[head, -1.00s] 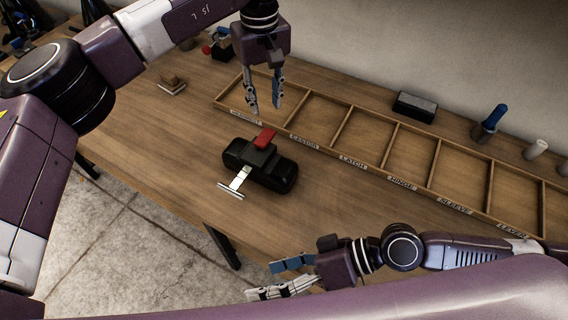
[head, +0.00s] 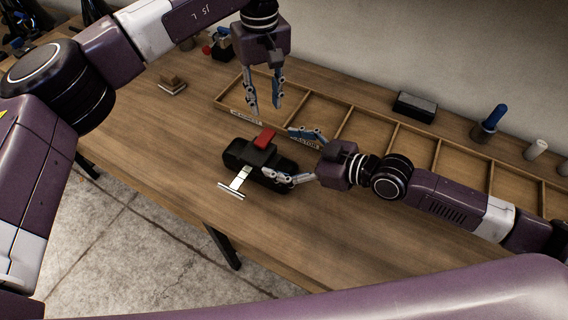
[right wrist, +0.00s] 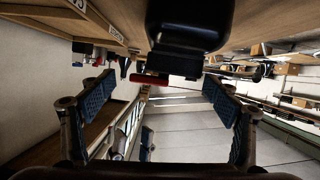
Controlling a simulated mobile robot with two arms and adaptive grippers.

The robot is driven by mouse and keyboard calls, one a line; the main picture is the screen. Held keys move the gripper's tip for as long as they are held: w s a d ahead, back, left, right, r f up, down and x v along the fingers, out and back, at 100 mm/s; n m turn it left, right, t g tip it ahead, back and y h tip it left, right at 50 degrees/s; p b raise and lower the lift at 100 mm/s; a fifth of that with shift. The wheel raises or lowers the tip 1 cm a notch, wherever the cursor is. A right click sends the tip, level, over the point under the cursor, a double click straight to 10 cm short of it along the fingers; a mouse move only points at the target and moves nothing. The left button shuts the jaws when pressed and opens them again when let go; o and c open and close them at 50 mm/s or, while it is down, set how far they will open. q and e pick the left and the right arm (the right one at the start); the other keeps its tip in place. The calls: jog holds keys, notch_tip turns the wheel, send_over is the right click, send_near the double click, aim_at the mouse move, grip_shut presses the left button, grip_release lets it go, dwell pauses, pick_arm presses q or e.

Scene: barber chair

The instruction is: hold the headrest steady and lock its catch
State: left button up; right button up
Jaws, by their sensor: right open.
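The headrest (head: 286,166) is a black padded block lying on the workbench, with a pale metal T-shaped bar (head: 238,183) sticking out toward the front edge. Its red catch (head: 264,138) sits on top at the back side. The right wrist view shows the dark headrest (right wrist: 188,25) at top centre, with the red catch (right wrist: 150,79) below it. My left gripper (head: 265,110) is open and empty, pointing down above and behind the headrest. My right gripper (head: 279,153) is open at the headrest's right end, one finger behind it and one overlapping its near side; contact cannot be told.
A long wooden tray (head: 373,115) with labelled compartments runs behind the headrest. A black-topped block (head: 415,106), a blue-handled tool (head: 490,121) and a white cylinder (head: 536,149) stand toward the wall.

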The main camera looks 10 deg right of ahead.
aim_at(271, 162)
jog(key=shift+s+f+m, duration=0.4)
jog(key=shift+s+f, duration=0.45)
jog(key=shift+f, duration=0.3)
jog(key=shift+s+a+f+g, duration=0.1)
jog(key=shift+f+g, duration=0.1)
jog(key=shift+g, duration=0.1)
jog(key=shift+x, duration=3.85)
jog(key=shift+c, duration=0.3)
jog(key=c, duration=1.9)
